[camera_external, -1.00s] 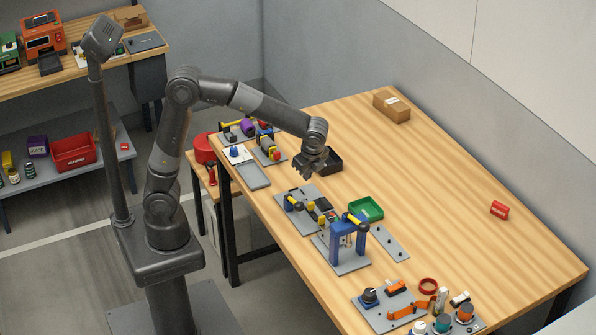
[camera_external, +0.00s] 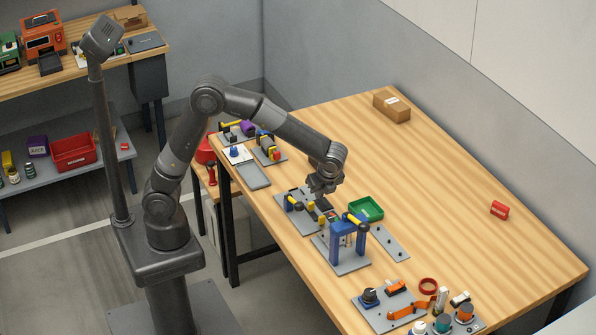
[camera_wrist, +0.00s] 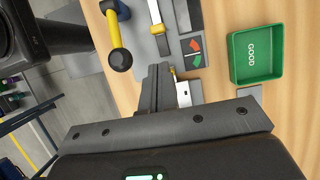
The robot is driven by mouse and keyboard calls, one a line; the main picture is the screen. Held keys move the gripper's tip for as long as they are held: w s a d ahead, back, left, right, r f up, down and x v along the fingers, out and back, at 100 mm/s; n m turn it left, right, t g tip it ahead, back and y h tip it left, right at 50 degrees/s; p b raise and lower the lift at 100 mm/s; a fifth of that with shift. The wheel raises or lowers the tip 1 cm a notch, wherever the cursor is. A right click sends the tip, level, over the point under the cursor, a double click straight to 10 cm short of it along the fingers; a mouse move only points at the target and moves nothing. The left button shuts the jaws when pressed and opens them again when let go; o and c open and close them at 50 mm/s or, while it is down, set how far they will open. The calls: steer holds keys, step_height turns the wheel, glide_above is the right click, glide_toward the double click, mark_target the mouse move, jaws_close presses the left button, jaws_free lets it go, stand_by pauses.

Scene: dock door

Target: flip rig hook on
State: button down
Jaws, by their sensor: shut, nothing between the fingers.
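My gripper (camera_external: 322,194) is shut and empty, pointing down over the grey fixture plate (camera_external: 285,204) near the table's front edge. In the wrist view its closed fingers (camera_wrist: 160,70) sit just left of a dark block with red and green arrows (camera_wrist: 192,52). A silver piece (camera_wrist: 188,88) lies right beside the fingers, partly hidden by them. A yellow lever with a black ball end (camera_wrist: 115,40) on a blue mount is at the upper left. A yellow-and-grey bar (camera_wrist: 157,25) is above the fingers. I cannot tell which part is the hook, or whether the fingers touch anything.
A green tray marked GOOD (camera_wrist: 257,53) stands right of the fixture; it also shows in the external view (camera_external: 366,209). A blue frame with a yellow handle (camera_external: 347,240) stands on a plate nearer the camera. A cardboard box (camera_external: 391,107) is far back. The table's right side is mostly clear.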

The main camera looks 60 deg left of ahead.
mark_target(311, 203)
steer(key=x, duration=0.8)
steer(key=shift+a+f, duration=0.1)
steer(key=shift+f, duration=0.15)
steer(key=shift+a, duration=1.55)
steer(key=shift+r, duration=0.1)
steer(key=v, duration=1)
steer(key=shift+d, duration=0.1)
